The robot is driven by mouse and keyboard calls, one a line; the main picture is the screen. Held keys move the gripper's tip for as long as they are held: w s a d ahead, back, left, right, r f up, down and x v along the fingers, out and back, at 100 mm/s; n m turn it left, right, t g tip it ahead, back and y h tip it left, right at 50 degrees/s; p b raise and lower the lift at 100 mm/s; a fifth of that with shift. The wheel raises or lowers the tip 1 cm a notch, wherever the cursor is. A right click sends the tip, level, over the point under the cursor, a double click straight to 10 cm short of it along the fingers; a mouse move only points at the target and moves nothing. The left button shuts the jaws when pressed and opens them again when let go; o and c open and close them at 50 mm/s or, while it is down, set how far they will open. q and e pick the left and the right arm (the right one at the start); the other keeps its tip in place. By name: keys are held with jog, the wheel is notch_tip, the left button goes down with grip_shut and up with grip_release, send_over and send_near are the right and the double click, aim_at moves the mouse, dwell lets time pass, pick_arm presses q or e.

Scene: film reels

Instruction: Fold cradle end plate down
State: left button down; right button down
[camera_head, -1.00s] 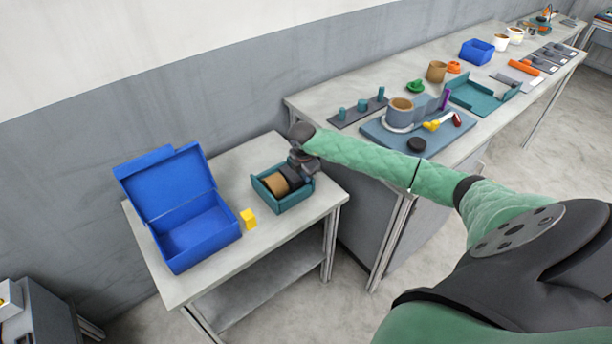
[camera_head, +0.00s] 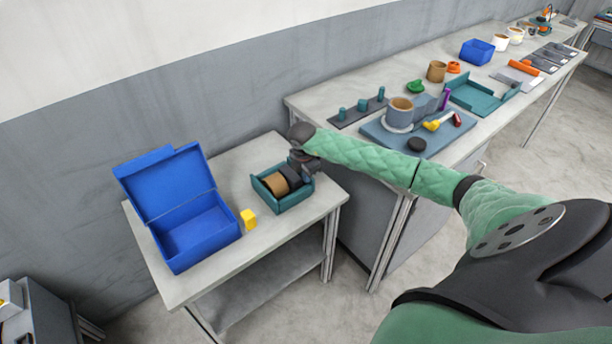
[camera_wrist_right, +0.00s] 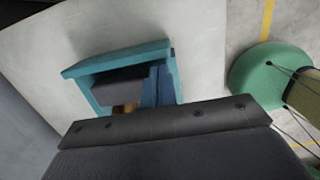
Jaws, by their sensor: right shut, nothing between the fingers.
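The teal cradle (camera_head: 295,199) stands on the small grey table, with a brown reel (camera_head: 276,184) and a dark reel (camera_head: 294,178) in it. In the right wrist view the cradle's teal wall (camera_wrist_right: 118,56) runs around the dark reel (camera_wrist_right: 118,84). Its end plate is hard to make out; I cannot tell its tilt. My right gripper (camera_head: 304,164) is shut and empty at the cradle's back right edge; I cannot tell if it touches. Its dark body covers the lower wrist view. My left gripper is not in view.
The long bench (camera_head: 335,94) at the right carries a blue-grey board (camera_head: 381,136), an empty-looking teal tray (camera_head: 482,100) and several small parts. The small table's front is clear.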

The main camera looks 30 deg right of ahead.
jog(key=shift+d, duration=0.15)
jog(key=shift+d, duration=0.15)
jog(key=shift+w+d+b, duration=0.15)
jog(key=shift+d+b, duration=0.4)
jog(key=shift+d, duration=0.75)
jog(key=shift+a, duration=1.2)
jog(key=shift+r, duration=0.15)
